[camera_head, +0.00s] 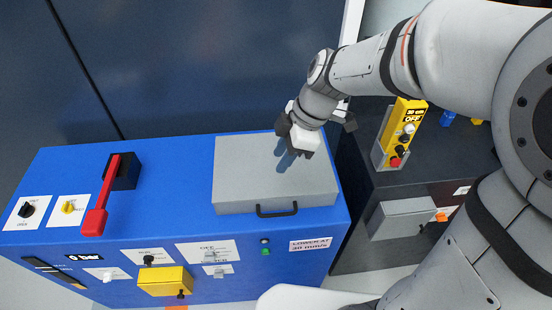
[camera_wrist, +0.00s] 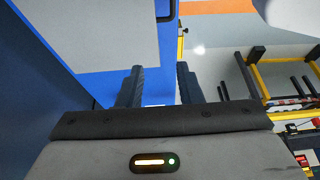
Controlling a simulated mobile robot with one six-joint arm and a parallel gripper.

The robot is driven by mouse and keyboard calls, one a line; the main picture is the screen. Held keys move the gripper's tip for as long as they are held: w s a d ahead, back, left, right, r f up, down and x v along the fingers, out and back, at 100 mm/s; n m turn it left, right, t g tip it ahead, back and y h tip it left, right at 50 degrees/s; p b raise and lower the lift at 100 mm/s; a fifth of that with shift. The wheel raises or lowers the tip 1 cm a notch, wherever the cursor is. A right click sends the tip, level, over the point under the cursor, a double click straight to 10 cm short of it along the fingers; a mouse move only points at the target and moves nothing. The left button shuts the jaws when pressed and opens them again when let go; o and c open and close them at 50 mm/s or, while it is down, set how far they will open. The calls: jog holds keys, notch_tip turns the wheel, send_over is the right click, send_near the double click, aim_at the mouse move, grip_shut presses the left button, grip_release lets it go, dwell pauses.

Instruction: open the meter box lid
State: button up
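A large flat grey lid (camera_head: 270,175) lies shut on top of the blue cabinet, with a black bar handle (camera_head: 277,210) on its front edge. I take it for the meter box lid; no label confirms this. In the wrist view the lid (camera_wrist: 95,35) fills the upper left, and its handle (camera_wrist: 168,17) shows at the top. My gripper (camera_head: 300,142) is above the lid's back right part, away from the handle; its fingertips are hard to make out there. In the wrist view my gripper (camera_wrist: 160,85) has its two dark fingers apart, with nothing between them.
A red lever (camera_head: 108,190), knobs and a small yellow box (camera_head: 165,281) are on the blue cabinet (camera_head: 170,170). To the right, a dark cabinet carries a yellow control pendant (camera_head: 402,125) and a small grey box (camera_head: 402,218). A dark wall stands behind.

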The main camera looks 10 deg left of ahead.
jog(key=v, duration=0.5)
jog(key=shift+d+r, duration=0.15)
jog(key=shift+r, duration=0.2)
